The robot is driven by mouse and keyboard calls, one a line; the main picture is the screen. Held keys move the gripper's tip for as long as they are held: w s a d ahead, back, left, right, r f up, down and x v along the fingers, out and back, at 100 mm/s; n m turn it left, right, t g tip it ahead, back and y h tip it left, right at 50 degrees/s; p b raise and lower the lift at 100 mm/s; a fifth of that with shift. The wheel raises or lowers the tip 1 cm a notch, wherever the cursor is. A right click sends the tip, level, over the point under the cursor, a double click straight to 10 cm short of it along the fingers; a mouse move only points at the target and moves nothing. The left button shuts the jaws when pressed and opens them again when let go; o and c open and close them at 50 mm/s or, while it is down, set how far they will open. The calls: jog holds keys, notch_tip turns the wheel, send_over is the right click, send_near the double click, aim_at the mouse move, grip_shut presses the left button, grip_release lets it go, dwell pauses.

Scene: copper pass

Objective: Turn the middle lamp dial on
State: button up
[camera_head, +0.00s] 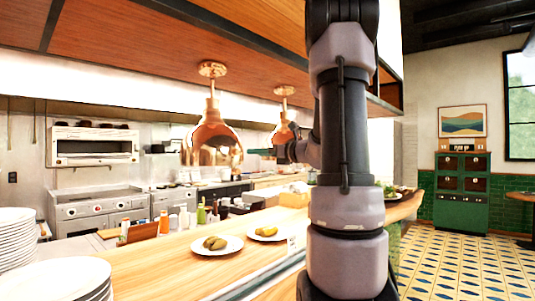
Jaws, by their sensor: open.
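Two copper heat lamps hang over the wooden pass counter: a near one (214,135) and a farther one (283,125). I cannot make out any lamp dial in this view; my arm covers part of the pass. My gripper (262,152) is small and partly hidden by my wrist, beside the lower edge of the farther lamp as seen here. It points left and is open, with nothing seen in it. I cannot tell whether it touches anything.
A stove (98,211) stands behind. Tiled floor (455,262) lies open at right, before a green cabinet (461,207).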

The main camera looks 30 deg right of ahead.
aim_at(238, 152)
jog(key=shift+m+h, duration=0.3)
jog(key=shift+m, duration=0.1)
jog(key=x, duration=0.3)
jog(key=d+x, duration=0.1)
jog(key=x, duration=0.6)
jog(key=shift+w+d+r, duration=0.25)
jog(key=shift+w, duration=0.2)
grip_shut()
